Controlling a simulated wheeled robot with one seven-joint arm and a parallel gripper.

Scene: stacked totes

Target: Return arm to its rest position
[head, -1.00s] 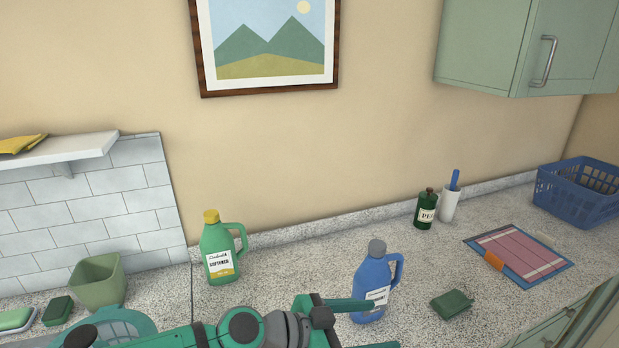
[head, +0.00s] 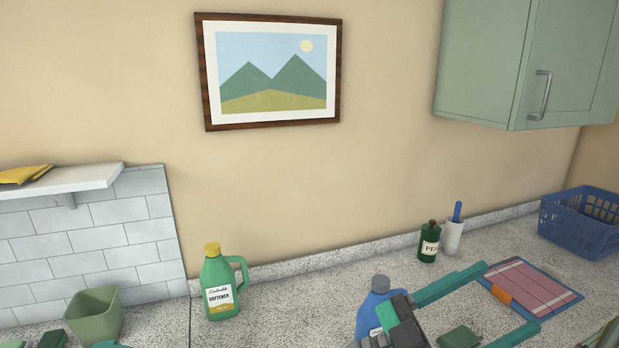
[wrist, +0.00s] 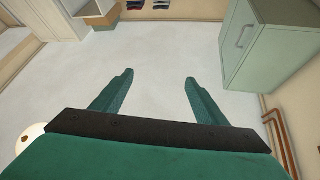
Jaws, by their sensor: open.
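My gripper (head: 505,302) is raised over the counter at the lower right of the head view, its two teal fingers spread apart with nothing between them. In the wrist view my gripper (wrist: 158,78) is also open and empty, with the pale floor beyond its fingers. A blue jug (head: 375,308) with a grey cap stands on the counter; my gripper's body hides its right side and lower part. In the picture, the fingers lie to the right of the jug.
A green softener jug (head: 220,285), a green bottle (head: 429,245), a white holder (head: 453,236) and a blue basket (head: 583,222) stand on the counter. A wall cabinet (head: 500,65) hangs above.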

